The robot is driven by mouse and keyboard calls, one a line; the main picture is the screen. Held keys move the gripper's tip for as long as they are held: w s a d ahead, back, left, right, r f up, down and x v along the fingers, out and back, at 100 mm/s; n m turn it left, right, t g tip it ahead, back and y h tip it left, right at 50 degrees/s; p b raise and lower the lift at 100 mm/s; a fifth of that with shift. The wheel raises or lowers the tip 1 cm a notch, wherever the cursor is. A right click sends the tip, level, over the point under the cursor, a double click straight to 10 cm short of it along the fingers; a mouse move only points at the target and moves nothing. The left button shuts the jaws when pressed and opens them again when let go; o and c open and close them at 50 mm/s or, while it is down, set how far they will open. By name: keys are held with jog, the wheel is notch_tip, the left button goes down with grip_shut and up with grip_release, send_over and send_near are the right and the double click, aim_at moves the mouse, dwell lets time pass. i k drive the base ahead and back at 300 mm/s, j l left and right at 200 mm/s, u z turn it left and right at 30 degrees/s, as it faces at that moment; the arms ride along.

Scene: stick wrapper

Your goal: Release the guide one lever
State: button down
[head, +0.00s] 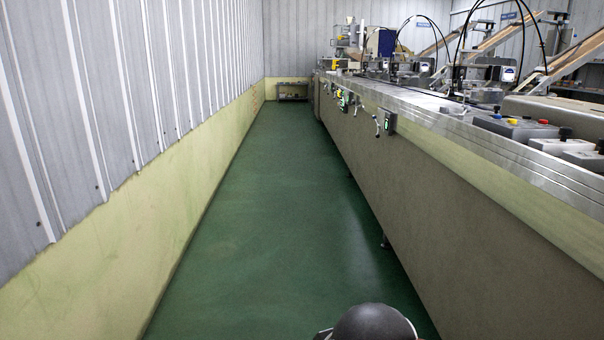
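The long stick wrapper machine (440,190) runs along the right side, from close by to the far end of the aisle. My gripper is not in view. A dark rounded part at the bottom edge looks like my own arm.
A green floor aisle (270,200) lies clear ahead between the machine and the left wall (150,220). A small table (292,90) stands at the far end. A control box with coloured buttons (515,127) rests on the machine top, with sloped conveyors (490,45) behind.

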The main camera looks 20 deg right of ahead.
aim_at(467, 108)
jog(key=i+z, duration=0.75)
jog(key=i, duration=0.15)
jog(key=i+j+z, duration=0.2)
jog(key=i+z, duration=0.2)
jog(key=i+j+z, duration=0.6)
jog(key=z, duration=0.2)
jog(key=i+j+z, duration=0.25)
jog(key=j+z, duration=0.15)
